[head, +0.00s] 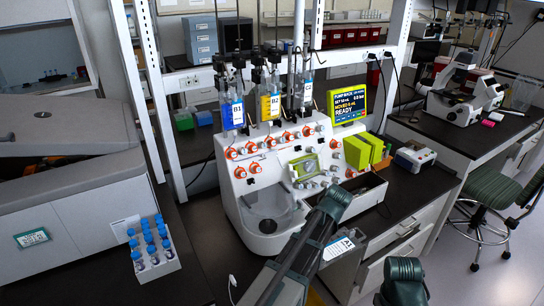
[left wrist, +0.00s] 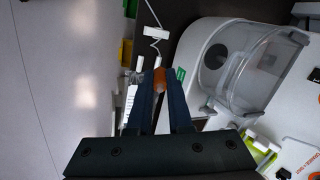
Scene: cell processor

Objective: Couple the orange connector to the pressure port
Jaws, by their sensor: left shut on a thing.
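In the left wrist view, my left gripper (left wrist: 160,88) is shut on the orange connector (left wrist: 160,78), which sits between its two dark fingertips. A thin white stem rises from the connector's far end. The white cell processor (head: 285,190) stands on the dark bench in the head view, with several orange-ringed fittings (head: 256,168) on its front. I cannot tell which fitting is the pressure port. The processor's clear round chamber (left wrist: 235,65) is right of the gripper in the wrist view, apart from it. My right gripper is not in view.
A rack of blue-capped tubes (head: 152,245) stands left of the processor. Bags hang above it, including a yellow one (head: 270,104). A white clip on a thin cable (left wrist: 156,32) lies beyond my fingertips. A small green tag (left wrist: 180,73) is close to the right finger.

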